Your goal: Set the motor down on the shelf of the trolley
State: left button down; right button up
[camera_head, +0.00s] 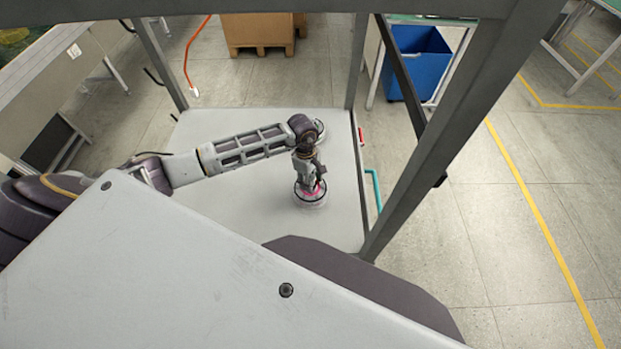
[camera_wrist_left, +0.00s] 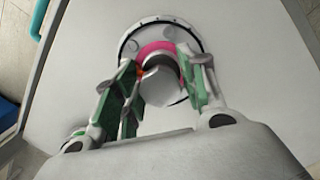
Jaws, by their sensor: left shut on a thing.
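The motor (camera_head: 311,199) is a pale round disc with a pink ring, low over the grey shelf (camera_head: 250,215) of the trolley. I cannot tell whether its underside touches the shelf. My left gripper (camera_head: 309,181) is above it, fingers pointing down, shut on its central hub. In the left wrist view the motor (camera_wrist_left: 130,47) shows its flanged rim, pink ring and metal hub between the fingers of the gripper (camera_wrist_left: 160,85). The fingers hide part of the disc. My right gripper is not in view.
The trolley's grey posts (camera_head: 358,60) rise around the shelf, and a top bar crosses the view. Another round piece (camera_head: 319,127) shows behind my left wrist. The shelf is bare left of the motor. A blue bin (camera_head: 418,62) and a cardboard box (camera_head: 257,32) stand beyond.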

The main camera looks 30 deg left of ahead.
pick_arm(q)
jog(key=shift+w, duration=0.1)
jog(key=shift+f, duration=1.75)
jog(key=shift+f, duration=0.1)
jog(key=c, duration=0.8)
grip_release()
jog(key=shift+f, duration=0.1)
jog(key=shift+a+r+b, duration=0.2)
jog(key=shift+a+r, duration=0.05)
jog(key=shift+r, duration=1.8)
jog(key=shift+a+r+b, duration=0.2)
jog(key=shift+r+b, duration=0.05)
jog(key=shift+r, duration=1.75)
jog(key=shift+a+r+b, duration=0.2)
jog(key=shift+a+r, duration=0.05)
jog(key=shift+r, duration=1.8)
